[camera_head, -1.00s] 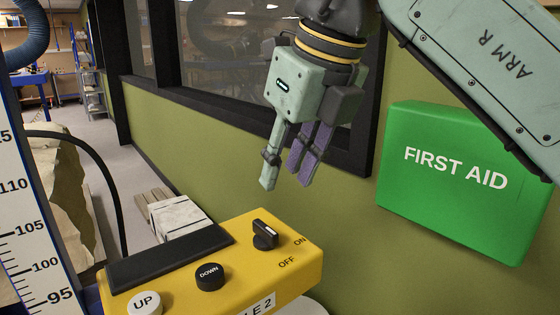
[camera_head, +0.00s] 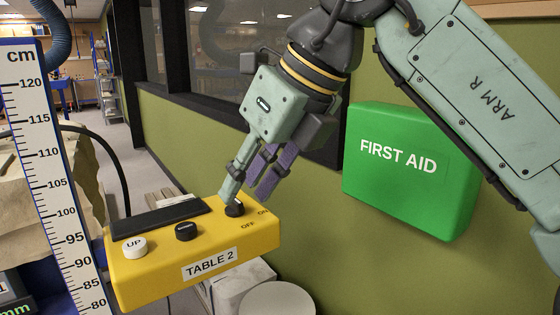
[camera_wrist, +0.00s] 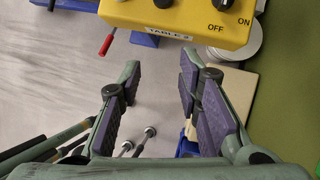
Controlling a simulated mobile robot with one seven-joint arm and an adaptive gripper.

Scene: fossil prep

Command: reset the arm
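My gripper (camera_head: 246,192) hangs with its fingers pointing down over the right part of a yellow control box (camera_head: 200,265) marked TABLE 2. In the wrist view, my gripper (camera_wrist: 155,112) is open, its purple finger pads well apart with nothing between them. In the head view, one fingertip overlaps the black ON/OFF knob (camera_head: 235,211); I cannot tell from it whether they touch. In the wrist view the knob (camera_wrist: 222,4) is cut by the top edge, beyond the fingertips and clear of them.
The box also carries a white UP button (camera_head: 134,248) and a black button (camera_head: 186,231). A green first aid box (camera_head: 405,170) hangs on the olive wall to the right. A cm scale (camera_head: 55,190) stands at left. A round white object (camera_head: 277,300) is below the box.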

